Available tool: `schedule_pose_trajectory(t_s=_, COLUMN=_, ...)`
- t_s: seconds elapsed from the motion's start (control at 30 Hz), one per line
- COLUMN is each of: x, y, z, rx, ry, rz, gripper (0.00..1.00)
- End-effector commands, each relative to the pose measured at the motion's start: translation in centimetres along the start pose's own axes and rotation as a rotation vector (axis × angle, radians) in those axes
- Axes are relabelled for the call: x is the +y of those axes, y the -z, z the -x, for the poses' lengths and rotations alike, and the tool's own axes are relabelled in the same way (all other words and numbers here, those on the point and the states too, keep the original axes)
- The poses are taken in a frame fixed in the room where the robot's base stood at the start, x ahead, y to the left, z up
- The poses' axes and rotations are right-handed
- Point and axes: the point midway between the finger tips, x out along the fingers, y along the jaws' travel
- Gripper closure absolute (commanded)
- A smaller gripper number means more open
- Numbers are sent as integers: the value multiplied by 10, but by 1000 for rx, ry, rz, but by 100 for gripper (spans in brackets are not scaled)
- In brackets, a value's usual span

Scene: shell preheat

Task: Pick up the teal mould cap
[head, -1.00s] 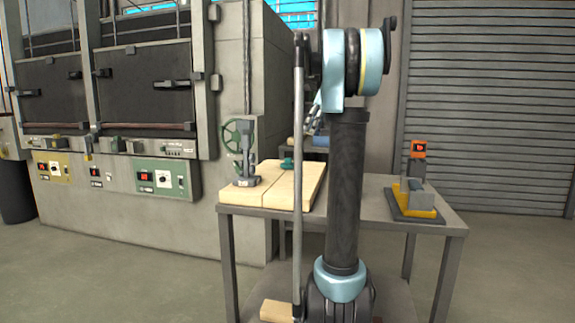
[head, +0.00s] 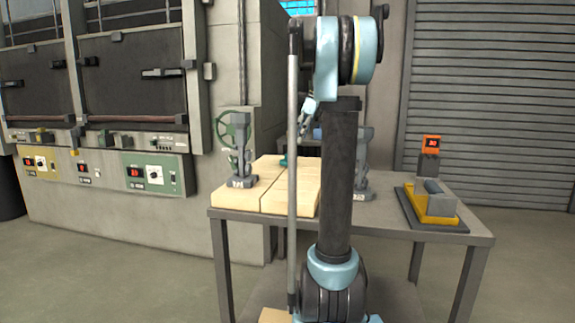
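The teal mould cap (head: 285,160) shows as a small teal shape near the back of the pale boards on the table. My arm's upright link and the thin rod stand in front and hide part of that area. My gripper (head: 303,128) is mostly hidden behind my own arm, above the back of the boards. Only a small grey part beside a light blue link shows. Its fingers cannot be made out, and it looks apart from the cap.
The grey table (head: 395,225) carries pale boards (head: 232,200), a grey upright fixture (head: 240,160) at left and another (head: 363,170) right of my arm. A yellow and grey device (head: 432,200) with an orange display stands at right. Furnaces (head: 120,80) line the left.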

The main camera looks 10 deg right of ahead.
Motion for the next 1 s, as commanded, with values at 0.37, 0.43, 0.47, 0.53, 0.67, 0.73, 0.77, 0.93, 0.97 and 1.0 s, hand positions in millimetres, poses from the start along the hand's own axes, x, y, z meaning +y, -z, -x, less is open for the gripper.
schedule_pose_trajectory(t_s=0.37, x=0, y=0, z=-46, rx=0, ry=-1, rz=1, gripper=19)
schedule_pose_trajectory(t_s=0.43, x=0, y=-1, z=-49, rx=0, ry=-1, rz=1, gripper=19)
schedule_pose_trajectory(t_s=0.47, x=0, y=-1, z=-51, rx=0, ry=-1, rz=1, gripper=19)
schedule_pose_trajectory(t_s=0.53, x=0, y=-3, z=-57, rx=0, ry=-1, rz=2, gripper=19)
schedule_pose_trajectory(t_s=0.67, x=0, y=-9, z=-75, rx=0, ry=-1, rz=2, gripper=19)
schedule_pose_trajectory(t_s=0.73, x=0, y=-10, z=-84, rx=0, ry=0, rz=2, gripper=19)
schedule_pose_trajectory(t_s=0.77, x=0, y=-10, z=-88, rx=0, ry=0, rz=2, gripper=19)
schedule_pose_trajectory(t_s=0.93, x=0, y=-10, z=-99, rx=0, ry=0, rz=1, gripper=19)
schedule_pose_trajectory(t_s=0.97, x=0, y=-10, z=-99, rx=0, ry=0, rz=1, gripper=19)
schedule_pose_trajectory(t_s=1.0, x=0, y=-10, z=-100, rx=0, ry=0, rz=1, gripper=19)
